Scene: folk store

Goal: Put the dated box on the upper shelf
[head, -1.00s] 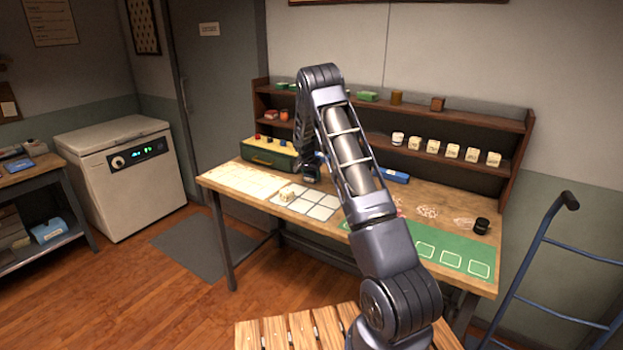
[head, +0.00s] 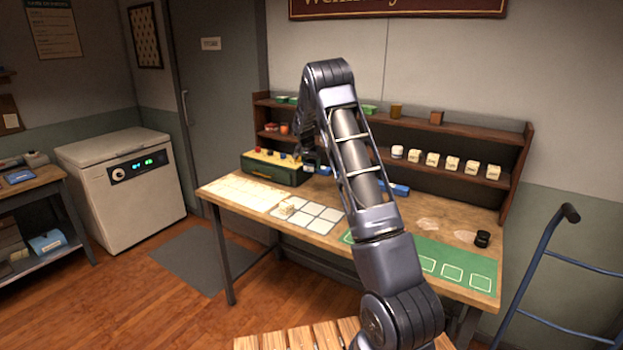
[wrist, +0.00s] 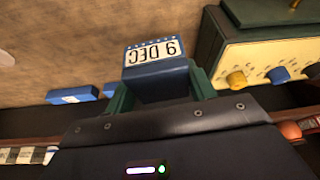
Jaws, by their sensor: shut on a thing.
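The dated box (wrist: 155,62) is blue with a white face marked "9 DEC", which shows upside down in the wrist view. My gripper (wrist: 160,82) is shut on it, with a green finger on each side. In the head view my gripper (head: 311,163) is over the back of the workbench, close to the right end of the green control box; the box in it is mostly hidden there. The upper shelf (head: 470,129) is the top board of the brown rack behind the bench. My arm hides its middle part.
Several pale boxes (head: 452,164) stand on the lower shelf. The green control box (head: 275,170) and a blue item (head: 396,189) are on the bench.

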